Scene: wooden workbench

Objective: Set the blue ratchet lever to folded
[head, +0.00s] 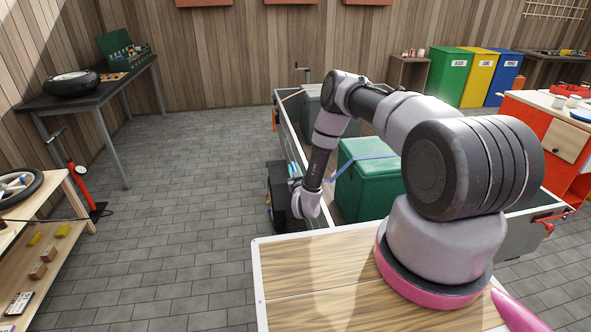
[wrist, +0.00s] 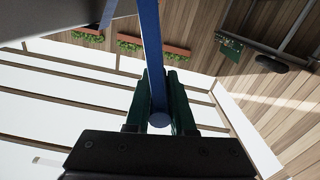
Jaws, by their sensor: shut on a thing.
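My gripper (wrist: 160,108) is shut on a long blue bar (wrist: 152,50), which I take to be the blue ratchet lever. In the wrist view the bar runs from the top edge down between the two dark green fingers, and a round blue end shows between them. In the head view my gripper (head: 279,196) is at the near left side wall of the trailer, left of the green box. A blue strap (head: 362,166) crosses the green box (head: 372,190). The ratchet body is hidden behind my arm and gripper, so the lever's angle cannot be told.
The grey trailer wall (head: 289,133) runs beside my gripper, with a grey box (head: 312,104) inside at the far end. The tiled floor to the left is clear. A workbench (head: 75,97) and a shelf with a red pump (head: 75,176) stand further left.

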